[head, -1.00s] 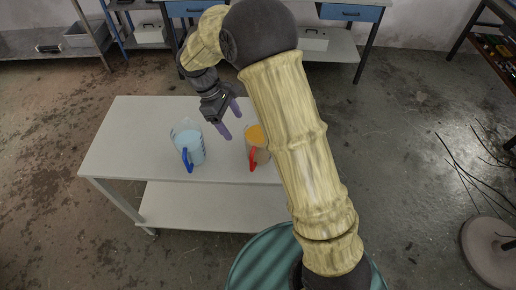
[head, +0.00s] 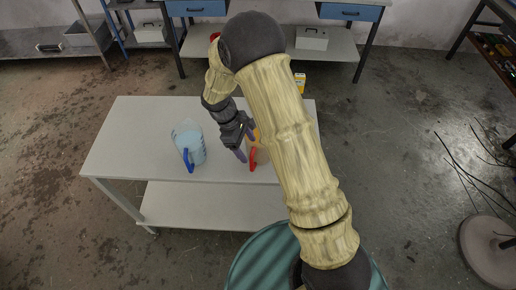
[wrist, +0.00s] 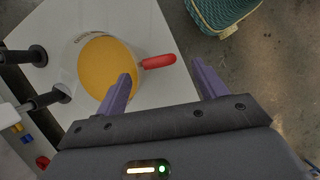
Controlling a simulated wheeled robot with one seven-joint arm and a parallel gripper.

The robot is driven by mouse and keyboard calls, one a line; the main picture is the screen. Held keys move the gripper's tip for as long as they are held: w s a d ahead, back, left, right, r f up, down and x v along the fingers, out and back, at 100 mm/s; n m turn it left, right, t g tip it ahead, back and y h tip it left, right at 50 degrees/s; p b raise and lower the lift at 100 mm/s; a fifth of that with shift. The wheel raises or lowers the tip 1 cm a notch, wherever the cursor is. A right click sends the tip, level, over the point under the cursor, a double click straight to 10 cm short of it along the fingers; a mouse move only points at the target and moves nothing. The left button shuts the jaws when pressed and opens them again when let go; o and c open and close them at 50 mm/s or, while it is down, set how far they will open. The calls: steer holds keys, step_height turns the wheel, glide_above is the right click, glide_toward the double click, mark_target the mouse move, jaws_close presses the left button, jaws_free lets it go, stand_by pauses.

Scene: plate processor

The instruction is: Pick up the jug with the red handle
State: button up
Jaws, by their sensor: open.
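The jug with the red handle (head: 253,158) stands on the white table, partly hidden behind my gripper and arm in the head view. In the wrist view this jug (wrist: 92,65) is seen from above with orange contents, its red handle (wrist: 158,62) pointing right. My gripper (head: 246,145) is open, with purple fingers. In the wrist view my gripper (wrist: 160,82) has its left finger overlapping the jug's rim and its right finger beyond the handle, so the handle shows between the fingertips. I cannot tell whether a finger touches the jug. Nothing is held.
A jug with a blue handle (head: 189,147) stands on the white table (head: 125,140), left of my gripper. A green ribbed round object (head: 255,262) is in front of the table. Free tabletop lies at the left.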

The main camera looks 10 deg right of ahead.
steer(key=p+x, duration=0.1)
steer(key=x, duration=0.4)
steer(key=shift+d+f, duration=0.15)
steer(key=shift+f, duration=0.25)
jaws_close()
